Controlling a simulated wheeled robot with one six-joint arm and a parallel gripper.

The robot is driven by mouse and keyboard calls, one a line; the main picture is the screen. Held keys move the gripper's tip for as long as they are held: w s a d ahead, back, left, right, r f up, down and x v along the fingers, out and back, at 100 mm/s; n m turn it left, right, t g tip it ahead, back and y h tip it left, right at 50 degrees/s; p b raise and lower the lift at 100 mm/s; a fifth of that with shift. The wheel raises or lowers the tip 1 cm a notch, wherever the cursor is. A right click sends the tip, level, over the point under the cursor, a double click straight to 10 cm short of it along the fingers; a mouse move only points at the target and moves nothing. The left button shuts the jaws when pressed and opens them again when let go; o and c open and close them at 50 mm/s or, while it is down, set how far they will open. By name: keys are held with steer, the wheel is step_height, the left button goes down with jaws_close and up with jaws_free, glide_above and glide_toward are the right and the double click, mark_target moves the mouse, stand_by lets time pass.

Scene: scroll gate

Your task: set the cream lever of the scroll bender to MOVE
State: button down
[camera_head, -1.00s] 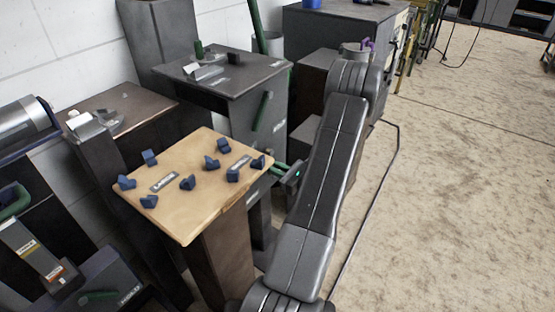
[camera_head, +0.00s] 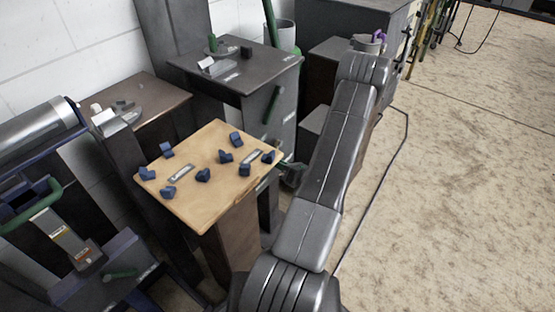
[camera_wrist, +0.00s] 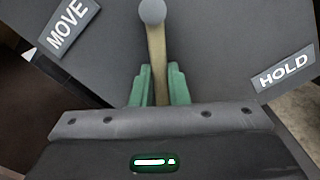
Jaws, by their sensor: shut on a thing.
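In the wrist view, the cream lever (camera_wrist: 156,50) with its grey round knob (camera_wrist: 152,11) stands nearly upright in the picture. My gripper (camera_wrist: 158,88) has its green fingers shut on the lever's lower shaft, one on each side. The dark grey face of the scroll bender (camera_wrist: 215,50) lies behind it. The MOVE label (camera_wrist: 69,25) is at the upper left and the HOLD label (camera_wrist: 284,68) at the right; the lever points between them. In the head view, my gripper (camera_head: 292,168) is small beside the tan-topped stand; the lever cannot be made out there.
The tan board (camera_head: 205,205) with several blue blocks stands close left of my gripper. A dark grey cabinet (camera_head: 245,80) is behind it, and a machine with a roller (camera_head: 35,130) is at the far left. The speckled floor (camera_head: 460,180) on the right is open apart from a cable.

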steer(key=shift+s, duration=0.1)
stand_by(0.4)
steer(key=c, duration=1.4)
jaws_free()
steer(key=p+v, duration=0.1)
steer(key=v, duration=1.2)
steer(key=shift+s+d+p, duration=0.25)
steer(key=shift+d+p, duration=0.05)
steer(key=shift+p, duration=0.05)
steer(key=b+x, duration=0.1)
steer(key=x, duration=1.3)
steer(key=shift+b, duration=0.35)
steer(key=shift+d, duration=0.1)
